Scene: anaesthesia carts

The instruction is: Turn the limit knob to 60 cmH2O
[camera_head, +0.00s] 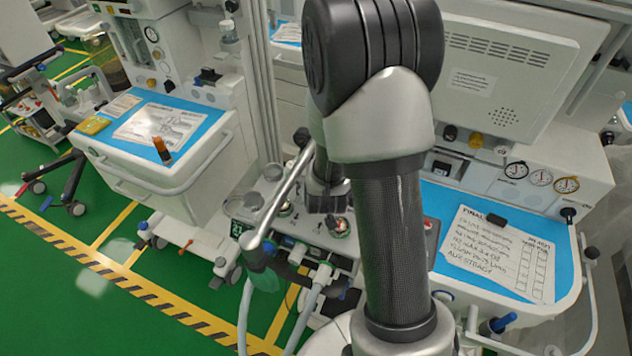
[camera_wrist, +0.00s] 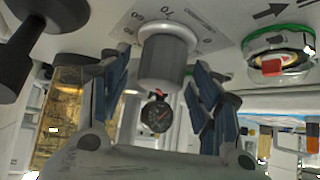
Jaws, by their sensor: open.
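In the wrist view a light grey cylindrical knob (camera_wrist: 166,60) hangs from a white panel with a printed scale around its base. Some scale numbers show, but I cannot read which one the knob points to. My gripper (camera_wrist: 160,75) is open, with one dark blue-grey finger on each side of the knob. I see gaps between the fingers and the knob. In the head view my gripper (camera_head: 327,196) is low over the machine's lower panel, partly behind my arm. I cannot make out the limit knob there.
A green-ringed fitting with a red part (camera_wrist: 272,66) is right of the knob. A dark knobbed post (camera_wrist: 24,50) is at the left. A round black gauge (camera_wrist: 157,115) shows beyond the fingers. Hoses (camera_head: 312,300) hang below the panel. A paper sheet (camera_head: 490,250) lies on the blue worktop.

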